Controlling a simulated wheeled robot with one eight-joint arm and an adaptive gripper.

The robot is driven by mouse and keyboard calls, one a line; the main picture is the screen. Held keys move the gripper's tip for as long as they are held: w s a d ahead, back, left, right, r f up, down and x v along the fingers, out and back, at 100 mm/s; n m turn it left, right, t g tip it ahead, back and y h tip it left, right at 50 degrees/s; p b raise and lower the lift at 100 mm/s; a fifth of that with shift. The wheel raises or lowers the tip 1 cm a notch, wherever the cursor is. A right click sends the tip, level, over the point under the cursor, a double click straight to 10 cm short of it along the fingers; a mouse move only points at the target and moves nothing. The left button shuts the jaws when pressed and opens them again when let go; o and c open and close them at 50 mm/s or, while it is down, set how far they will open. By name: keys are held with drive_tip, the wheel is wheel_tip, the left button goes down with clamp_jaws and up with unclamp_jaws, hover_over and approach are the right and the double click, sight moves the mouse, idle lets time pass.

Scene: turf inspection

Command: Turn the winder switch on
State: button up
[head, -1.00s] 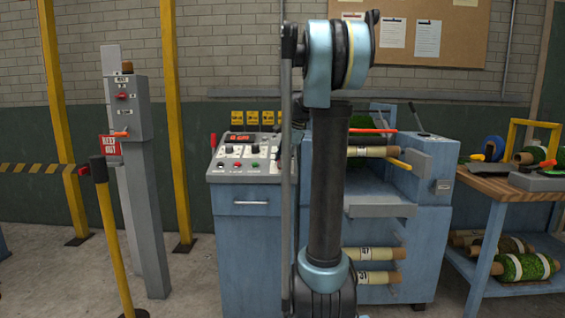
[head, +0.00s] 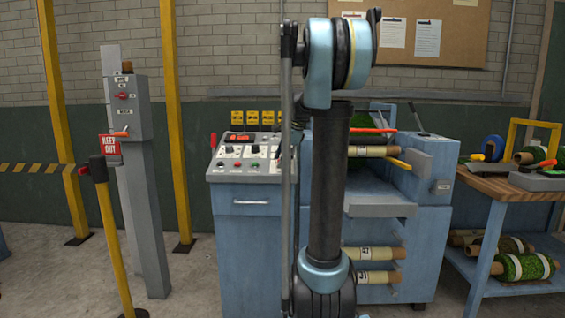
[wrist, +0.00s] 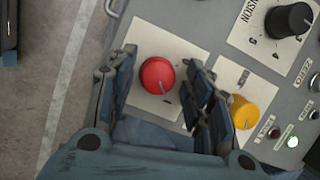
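The control console (head: 243,165) stands in the middle of the head view, its sloping top carrying several knobs and buttons. In the wrist view, a round red knob (wrist: 157,75) with a pale pointer line sits on a white plate. A yellow knob (wrist: 243,112) is to its lower right and a black knob (wrist: 289,20) marked "TENSION" to its upper right. I cannot read which one is the winder switch. My gripper (wrist: 160,62) is open, with one finger on each side of the red knob; contact is unclear. In the head view my gripper is hidden.
A lit lamp (wrist: 292,142) and a dark red lamp (wrist: 274,134) are on the panel. A grey post (head: 141,190) and a yellow post (head: 112,235) stand left. The blue machine (head: 425,205) and a wooden bench (head: 500,187) with turf rolls are right.

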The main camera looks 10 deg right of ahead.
drive_tip(key=shift+s, duration=0.1)
drive_tip(key=v, duration=1.1)
drive_tip(key=shift+r, duration=0.4)
drive_tip(key=shift+s, duration=0.15)
drive_tip(key=s+a+f+n+h, duration=0.1)
drive_tip(key=s+f+n, duration=0.7)
drive_tip(key=s+f, duration=0.8)
drive_tip(key=s+a+f+n+g+h, duration=0.1)
drive_tip(key=s+a+f+n+h, duration=0.1)
drive_tip(key=s+f+n, duration=0.7)
drive_tip(key=s+a+f, duration=0.1)
drive_tip(key=s+f, duration=0.7)
drive_tip(key=s, duration=0.3)
drive_tip(key=shift+a+f+n+g, duration=0.25)
drive_tip(key=shift+a+n+g, duration=0.05)
drive_tip(key=shift+a, duration=0.1)
drive_tip(key=shift+w+f, duration=0.2)
drive_tip(key=shift+w, duration=0.2)
